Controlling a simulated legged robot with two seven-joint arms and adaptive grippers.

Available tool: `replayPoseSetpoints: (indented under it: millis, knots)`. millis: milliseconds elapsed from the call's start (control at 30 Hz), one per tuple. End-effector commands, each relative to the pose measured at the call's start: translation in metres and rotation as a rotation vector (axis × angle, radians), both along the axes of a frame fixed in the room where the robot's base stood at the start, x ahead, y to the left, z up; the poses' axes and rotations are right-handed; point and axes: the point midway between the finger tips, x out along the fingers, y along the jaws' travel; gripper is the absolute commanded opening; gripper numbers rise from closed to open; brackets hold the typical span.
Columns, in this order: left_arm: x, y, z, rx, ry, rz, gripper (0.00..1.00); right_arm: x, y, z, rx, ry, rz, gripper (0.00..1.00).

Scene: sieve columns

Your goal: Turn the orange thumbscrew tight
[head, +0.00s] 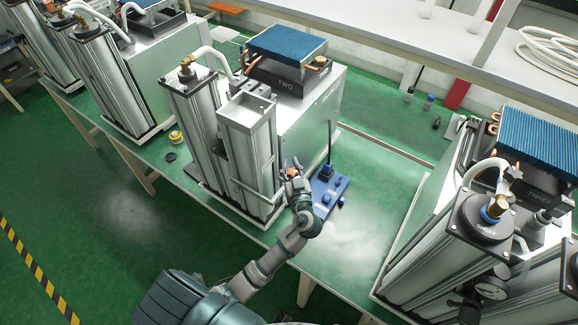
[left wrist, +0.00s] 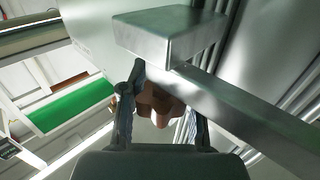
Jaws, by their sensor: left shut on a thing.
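The orange thumbscrew (head: 293,173) shows as a small orange spot at the right side of the middle machine's column (head: 247,135) in the head view. In the left wrist view, the thumbscrew (left wrist: 158,104) is a brownish-orange lobed knob, partly in shadow, just below a metal bracket block. My left gripper (head: 294,167) is at the thumbscrew, with its fingers on either side of it and shut on it. Its two dark fingers (left wrist: 161,98) also show in the left wrist view. The far side of the knob is hidden. My right gripper is not in view.
A metal bar (left wrist: 255,115) crosses close above the fingers in the left wrist view. A blue tray (head: 329,187) with small parts stands on the green bench right of my gripper. Another machine (head: 486,220) stands at the right.

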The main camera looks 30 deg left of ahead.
Motion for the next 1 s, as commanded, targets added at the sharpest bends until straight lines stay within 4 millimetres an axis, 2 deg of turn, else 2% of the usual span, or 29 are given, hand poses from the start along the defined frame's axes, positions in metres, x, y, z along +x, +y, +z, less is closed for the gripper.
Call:
replayPoseSetpoints:
  millis: [33, 400, 433, 467, 800, 1000]
  knots:
    - [-0.001, -0.002, -0.008, -0.007, 0.015, -0.006, 0.00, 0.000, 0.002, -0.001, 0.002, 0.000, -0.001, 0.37]
    - [-0.001, -0.002, -0.009, -0.008, 0.017, -0.009, 0.00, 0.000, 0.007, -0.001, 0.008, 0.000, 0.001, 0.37]
    - [-0.001, -0.001, -0.009, -0.008, 0.017, -0.008, 0.38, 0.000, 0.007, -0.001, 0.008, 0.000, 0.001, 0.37]
    - [-0.001, -0.001, -0.009, -0.006, 0.017, -0.008, 0.44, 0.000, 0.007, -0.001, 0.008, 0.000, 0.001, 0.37]
    - [-0.001, 0.000, -0.006, -0.005, 0.010, -0.007, 0.44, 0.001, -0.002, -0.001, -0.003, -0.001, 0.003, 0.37]
    - [-0.023, -0.021, -0.006, -0.007, 0.011, -0.009, 0.44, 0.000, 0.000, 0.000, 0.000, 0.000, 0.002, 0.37]
